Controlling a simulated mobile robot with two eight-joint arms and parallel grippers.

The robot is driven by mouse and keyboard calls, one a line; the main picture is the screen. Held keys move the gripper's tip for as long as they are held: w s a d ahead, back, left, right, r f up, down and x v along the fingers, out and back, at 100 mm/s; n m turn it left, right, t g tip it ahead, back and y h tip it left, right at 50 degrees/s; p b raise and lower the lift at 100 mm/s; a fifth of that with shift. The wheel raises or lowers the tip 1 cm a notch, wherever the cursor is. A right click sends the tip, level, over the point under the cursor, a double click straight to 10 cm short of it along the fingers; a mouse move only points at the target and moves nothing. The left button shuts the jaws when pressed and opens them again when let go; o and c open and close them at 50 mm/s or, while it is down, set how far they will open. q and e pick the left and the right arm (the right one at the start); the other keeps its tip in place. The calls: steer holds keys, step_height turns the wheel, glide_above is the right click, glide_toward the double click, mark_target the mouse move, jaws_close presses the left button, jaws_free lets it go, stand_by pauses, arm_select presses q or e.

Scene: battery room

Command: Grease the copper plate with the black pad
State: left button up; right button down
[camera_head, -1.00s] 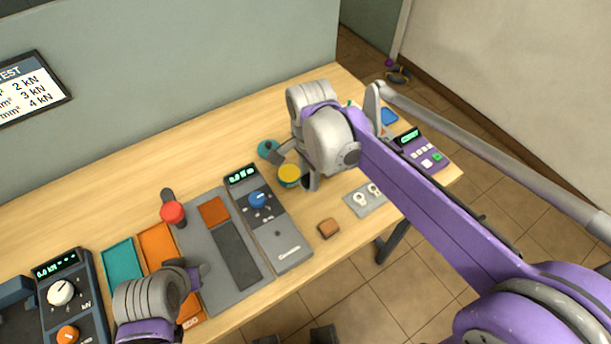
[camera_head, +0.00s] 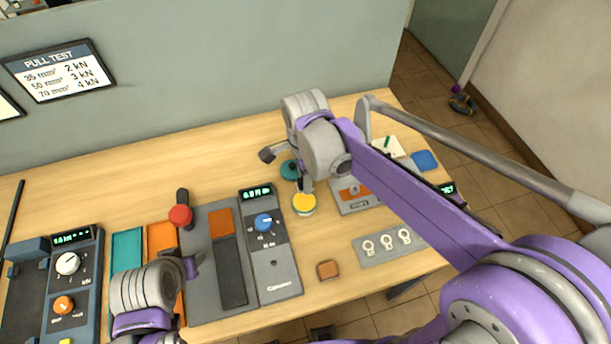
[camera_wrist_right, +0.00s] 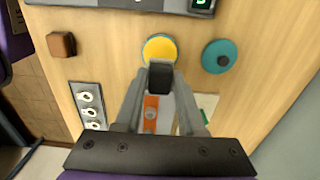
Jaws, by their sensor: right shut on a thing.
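My right gripper (camera_head: 307,187) is low at the back edge of a round tin with yellow content (camera_head: 304,204). In the right wrist view its fingers (camera_wrist_right: 160,85) are shut on the black pad (camera_wrist_right: 160,72), which overlaps the near edge of the yellow content (camera_wrist_right: 158,48); I cannot tell whether they touch. A copper-coloured plate (camera_wrist_right: 150,112) shows between the fingers, on a grey holder partly hidden by my arm (camera_head: 349,194). Another copper-coloured square (camera_head: 221,222) lies on a grey bed. My left gripper (camera_head: 190,266) is at the lower left; its jaw gap is unclear.
A teal disc with a dark knob (camera_head: 290,169) lies behind the tin. A meter with a blue dial (camera_head: 268,240), a brown block (camera_head: 328,269) and a grey strip with several lugs (camera_head: 388,246) stand nearby. Bare wood lies along the back of the table.

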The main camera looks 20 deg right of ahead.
mark_target(304, 201)
arm_select(q)
steer(key=shift+s+a+f+b, duration=0.1)
steer(key=shift+s+f+b, duration=0.25)
steer(key=shift+f, duration=0.25)
arm_select(e)
steer(key=shift+a+f, duration=0.1)
steer(key=shift+f, duration=0.7)
arm_select(q)
steer(key=shift+s+f+b, duration=0.3)
steer(key=shift+f+b, duration=0.3)
steer(key=shift+f, duration=0.2)
steer(key=shift+s+f+b, duration=0.25)
steer(key=shift+f+b, duration=0.35)
steer(key=shift+f, duration=0.15)
arm_select(e)
steer(key=shift+f, duration=2.2)
arm_select(q)
steer(key=shift+s+f+b, duration=0.15)
steer(key=shift+f+b, duration=0.2)
steer(key=shift+f, duration=0.15)
arm_select(e)
steer(key=shift+s+f, duration=0.1)
steer(key=shift+f, duration=0.5)
arm_select(q)
steer(key=shift+r, duration=0.1)
arm_select(e)
steer(key=shift+r, duration=0.15)
